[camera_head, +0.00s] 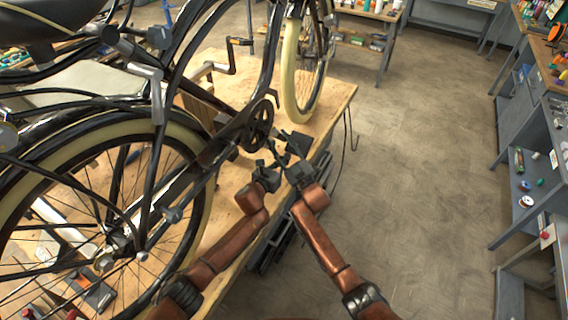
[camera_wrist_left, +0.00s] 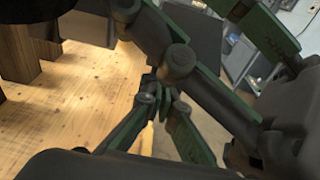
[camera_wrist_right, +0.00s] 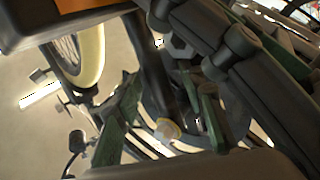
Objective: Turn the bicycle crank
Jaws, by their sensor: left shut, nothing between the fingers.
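The trike's black chainring and crank (camera_head: 258,124) show at the bottom of the frame, above the wooden table's front edge. My left gripper (camera_head: 268,168) is just below the chainring in the head view, shut and empty. In the left wrist view its green fingers (camera_wrist_left: 163,103) come together over the wood. My right gripper (camera_head: 284,146) is to the right of the left one, close beside the crank. In the right wrist view its green fingers (camera_wrist_right: 165,112) stand apart, with a dark bar and a pale round end seen between or beyond them. Whether they touch it is unclear.
The trike's rear wheel (camera_head: 205,205) and front wheel (camera_head: 288,72) flank the crank on the wooden table (camera_head: 340,92). Shelves with tools (camera_head: 540,120) stand at the right. The floor (camera_head: 420,170) between is clear.

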